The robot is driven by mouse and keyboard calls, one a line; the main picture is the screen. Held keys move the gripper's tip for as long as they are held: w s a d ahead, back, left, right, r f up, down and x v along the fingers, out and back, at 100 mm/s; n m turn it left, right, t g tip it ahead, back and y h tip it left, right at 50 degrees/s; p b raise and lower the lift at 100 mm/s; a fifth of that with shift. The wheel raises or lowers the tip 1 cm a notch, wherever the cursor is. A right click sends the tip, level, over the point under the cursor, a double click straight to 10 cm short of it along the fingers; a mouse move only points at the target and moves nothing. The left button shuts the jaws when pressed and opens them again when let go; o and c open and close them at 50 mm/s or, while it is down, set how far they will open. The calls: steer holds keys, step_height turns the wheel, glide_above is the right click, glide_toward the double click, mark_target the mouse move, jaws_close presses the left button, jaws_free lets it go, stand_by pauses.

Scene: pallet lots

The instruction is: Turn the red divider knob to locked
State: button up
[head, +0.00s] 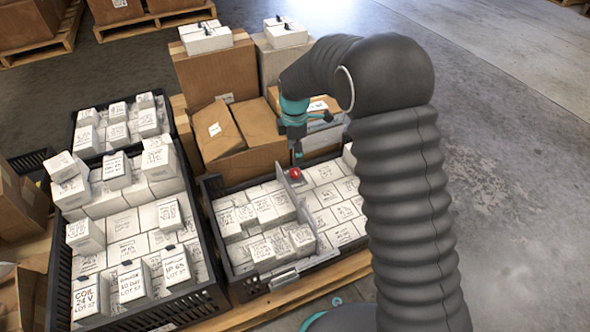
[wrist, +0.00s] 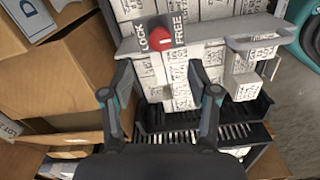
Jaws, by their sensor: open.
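The red divider knob (head: 295,173) sits at the far end of a grey divider (head: 308,214) in the black crate (head: 213,186) of white boxes. In the wrist view the red knob (wrist: 158,42) lies on a dark plate (wrist: 178,28) lettered LOCK on the left and FREE on the right. I cannot clearly tell which word the knob points to. My gripper (wrist: 160,68) is open, its fingers spread to either side below the knob in that view, not touching it. In the head view my gripper (head: 297,148) hangs just above the knob.
Open cardboard cartons (head: 240,130) stand right behind the crate, close to my gripper. A taller black crate (head: 205,265) piled with white boxes stands to the left. Bare concrete floor (head: 510,150) lies right.

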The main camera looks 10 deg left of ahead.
mark_target(295, 171)
step_height(295, 171, down, 8)
steer(key=shift+f+b, duration=0.1)
steer(key=shift+b, duration=0.25)
jaws_close()
